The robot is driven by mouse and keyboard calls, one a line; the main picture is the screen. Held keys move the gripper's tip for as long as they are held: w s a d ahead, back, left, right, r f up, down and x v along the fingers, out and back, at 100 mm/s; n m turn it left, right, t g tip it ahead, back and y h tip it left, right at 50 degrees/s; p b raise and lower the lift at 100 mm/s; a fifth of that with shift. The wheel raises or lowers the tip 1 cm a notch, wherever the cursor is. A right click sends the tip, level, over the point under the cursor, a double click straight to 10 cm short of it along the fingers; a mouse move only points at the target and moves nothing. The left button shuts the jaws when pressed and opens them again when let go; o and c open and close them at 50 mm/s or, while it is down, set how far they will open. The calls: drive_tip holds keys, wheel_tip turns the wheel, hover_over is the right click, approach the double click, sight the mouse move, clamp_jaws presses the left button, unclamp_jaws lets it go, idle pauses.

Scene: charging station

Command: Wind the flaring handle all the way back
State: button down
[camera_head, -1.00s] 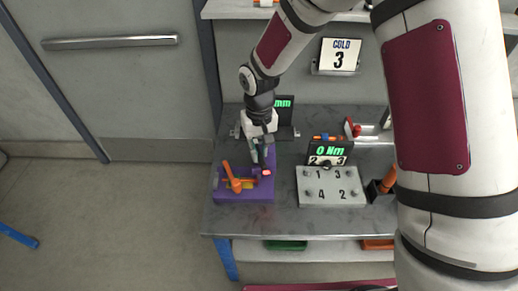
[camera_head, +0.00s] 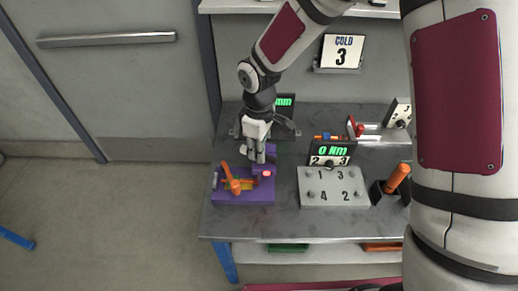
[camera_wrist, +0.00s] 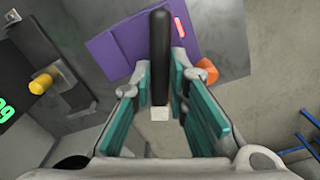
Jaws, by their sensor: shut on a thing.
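The purple flaring station (camera_head: 243,197) sits at the front left of the bench, with an orange lever (camera_head: 230,178) and a red light on it. It also shows at the top of the wrist view (camera_wrist: 112,45), with an orange piece (camera_wrist: 207,71) at its right. My gripper (camera_head: 259,156) is at the station's back right, pointing down. In the wrist view, a dark handle bar (camera_wrist: 160,55) with a pale end runs between the teal finger pads of my gripper (camera_wrist: 163,82), which is shut on it. Where the bar joins the station is hidden.
A grey numbered plate (camera_head: 333,198) and a "0 Nm" display (camera_head: 330,149) stand right of the station. A dark holder with an orange handle (camera_head: 397,178) is farther right. A dark display (camera_head: 284,108) stands close behind my gripper. Bare bench lies between the station and the plate.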

drive_tip(key=shift+n, duration=0.7)
drive_tip(key=c, duration=1.6)
unclamp_jaws()
drive_tip(key=shift+o, duration=0.2)
drive_tip(key=shift+r, duration=0.15)
wheel_tip(320, 180, up, 12)
